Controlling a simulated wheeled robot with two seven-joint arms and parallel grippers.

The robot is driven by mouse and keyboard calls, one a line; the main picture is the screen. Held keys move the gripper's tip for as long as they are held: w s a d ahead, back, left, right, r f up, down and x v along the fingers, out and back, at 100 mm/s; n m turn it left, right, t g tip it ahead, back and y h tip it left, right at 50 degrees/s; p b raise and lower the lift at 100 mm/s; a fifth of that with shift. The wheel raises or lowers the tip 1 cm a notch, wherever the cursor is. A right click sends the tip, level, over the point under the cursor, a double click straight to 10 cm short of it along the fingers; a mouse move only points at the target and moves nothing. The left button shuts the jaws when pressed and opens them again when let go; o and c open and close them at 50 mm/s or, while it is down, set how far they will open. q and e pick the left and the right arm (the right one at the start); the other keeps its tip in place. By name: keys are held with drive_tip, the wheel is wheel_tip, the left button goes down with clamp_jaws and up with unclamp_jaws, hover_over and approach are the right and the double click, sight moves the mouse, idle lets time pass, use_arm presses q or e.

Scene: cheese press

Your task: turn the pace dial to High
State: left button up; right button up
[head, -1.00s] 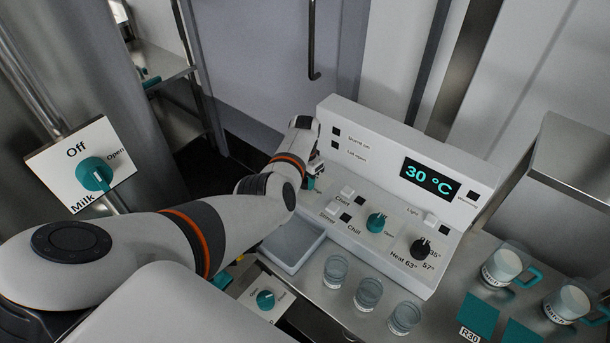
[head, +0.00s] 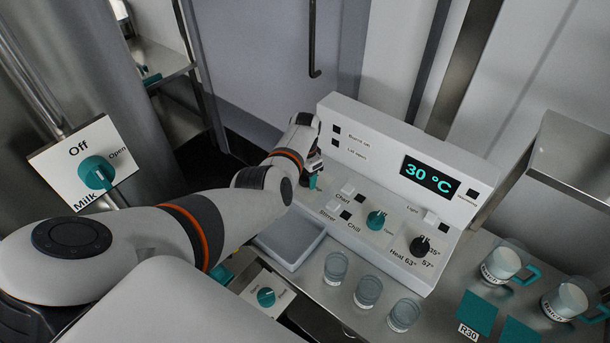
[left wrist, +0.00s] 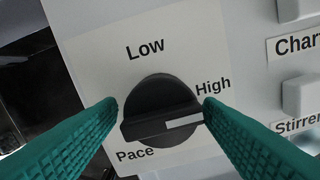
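The pace dial (left wrist: 162,108) shows in the left wrist view. It is a round black knob with a raised bar. The white mark on its bar points right and slightly up, a little below the High label (left wrist: 213,86). The Low label (left wrist: 145,48) is above the knob. My left gripper (left wrist: 161,108) has one teal finger at each end of the bar, and both seem to touch it. In the head view my left gripper (head: 314,178) is at the left end of the white panel (head: 385,143), hiding the dial. My right gripper is not in view.
The panel also carries a teal knob (head: 376,220), a black heat knob (head: 420,246) and several buttons. A grey tray (head: 290,265) and several glasses (head: 368,290) stand in front of it. Two mugs (head: 503,265) are at the right. A milk valve plate (head: 75,155) is at the left.

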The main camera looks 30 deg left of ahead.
sight(305, 175)
use_arm(q)
wheel_tip(305, 175, up, 4)
drive_tip(key=shift+r+p, duration=0.1)
drive_tip(key=shift+p, duration=0.7)
wheel_tip(305, 175, up, 8)
drive_tip(key=shift+s+d+f, duration=0.1)
drive_tip(key=shift+f, duration=0.1)
